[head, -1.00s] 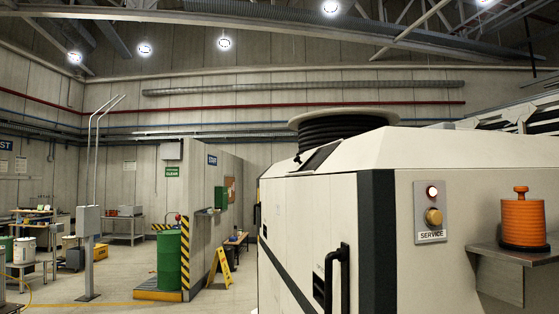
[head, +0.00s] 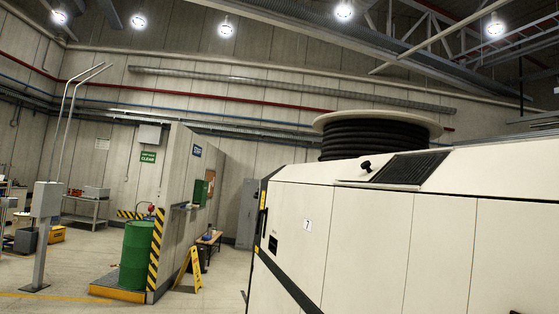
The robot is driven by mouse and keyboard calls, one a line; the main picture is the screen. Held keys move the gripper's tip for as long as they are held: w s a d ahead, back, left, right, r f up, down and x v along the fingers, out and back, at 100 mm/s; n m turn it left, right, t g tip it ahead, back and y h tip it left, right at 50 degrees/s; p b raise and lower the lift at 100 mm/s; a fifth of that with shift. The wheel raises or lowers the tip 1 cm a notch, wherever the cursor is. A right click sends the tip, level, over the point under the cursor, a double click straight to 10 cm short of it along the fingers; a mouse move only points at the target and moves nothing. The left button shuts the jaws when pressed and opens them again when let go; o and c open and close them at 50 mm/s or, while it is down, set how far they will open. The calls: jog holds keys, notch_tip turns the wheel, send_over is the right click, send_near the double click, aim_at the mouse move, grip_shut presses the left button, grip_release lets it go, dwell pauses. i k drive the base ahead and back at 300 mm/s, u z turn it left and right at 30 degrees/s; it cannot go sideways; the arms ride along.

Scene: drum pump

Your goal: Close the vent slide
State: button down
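A dark louvred vent (head: 408,168) is set in the sloping top edge of the large cream machine housing (head: 400,240), right of centre. A small black knob (head: 366,165) stands up just left of the louvres, on a pale part of the housing; it may be the handle of the vent slide. The louvres look uncovered from here, but the slide plate itself cannot be told apart clearly. My gripper is not in view.
A black hose reel (head: 375,135) sits on top of the housing behind the vent. A green drum (head: 137,250) stands on a yellow-edged platform at left. A yellow floor sign (head: 188,268) stands beside a partition wall (head: 185,190). Open floor lies at lower left.

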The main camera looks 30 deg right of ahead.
aim_at(364, 168)
jog(key=z, duration=0.15)
jog(key=i, duration=1.4)
jog(key=z, duration=0.55)
jog(key=i, duration=0.35)
jog(key=z, duration=0.35)
